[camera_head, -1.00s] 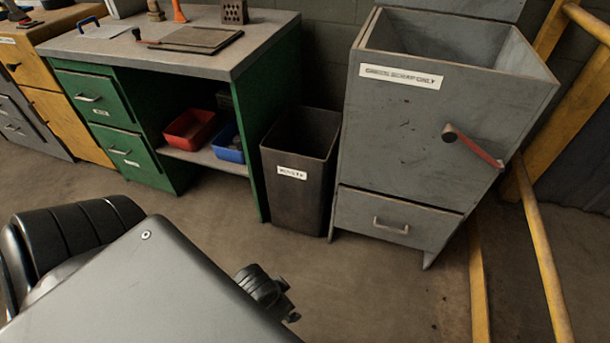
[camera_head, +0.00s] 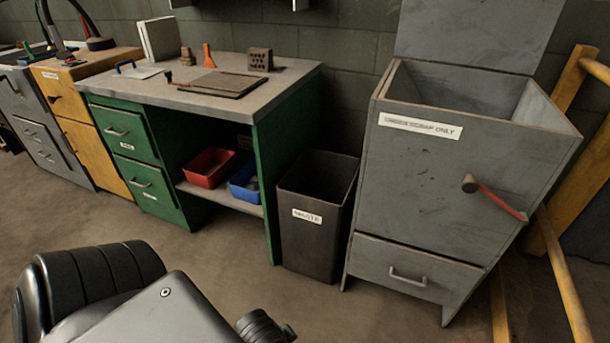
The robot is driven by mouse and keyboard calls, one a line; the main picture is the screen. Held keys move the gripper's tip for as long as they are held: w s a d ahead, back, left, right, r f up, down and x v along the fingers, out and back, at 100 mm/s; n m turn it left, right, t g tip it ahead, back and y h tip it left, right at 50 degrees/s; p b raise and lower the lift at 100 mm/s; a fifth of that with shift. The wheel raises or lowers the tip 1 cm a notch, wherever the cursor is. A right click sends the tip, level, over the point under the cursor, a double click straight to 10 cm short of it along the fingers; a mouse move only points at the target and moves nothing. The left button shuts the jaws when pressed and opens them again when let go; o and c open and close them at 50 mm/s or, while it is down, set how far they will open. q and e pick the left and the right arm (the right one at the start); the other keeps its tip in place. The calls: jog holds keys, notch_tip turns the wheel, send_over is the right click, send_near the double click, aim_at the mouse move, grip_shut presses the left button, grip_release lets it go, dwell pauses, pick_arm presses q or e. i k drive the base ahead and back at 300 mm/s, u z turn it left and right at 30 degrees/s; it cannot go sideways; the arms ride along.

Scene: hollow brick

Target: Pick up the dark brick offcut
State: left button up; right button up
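A dark, block-shaped brick with holes (camera_head: 260,59) stands at the back right of the green workbench's grey top (camera_head: 290,75). I cannot tell whether it is the offcut. A small brown piece (camera_head: 187,56) stands at the back of the same top, left of an orange tool (camera_head: 208,56). Neither of my grippers is in view; only dark parts of my own body show at the bottom left.
A dark bin (camera_head: 318,240) stands between the workbench and a tall grey scrap cabinet (camera_head: 420,175) with a lever. Red (camera_head: 209,168) and blue (camera_head: 243,184) trays sit on the bench's lower shelf. A dark board (camera_head: 223,83) lies on the benchtop. Floor in front is clear.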

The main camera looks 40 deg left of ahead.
aim_at(261, 60)
jog(key=u, duration=1.1)
jog(key=k, duration=0.65)
jog(key=u, duration=0.15)
jog(key=i, duration=0.6)
jog(key=u, duration=0.75)
jog(key=i, duration=0.9)
jog(key=z, duration=1)
jog(key=i, duration=0.55)
jog(key=z, duration=0.6)
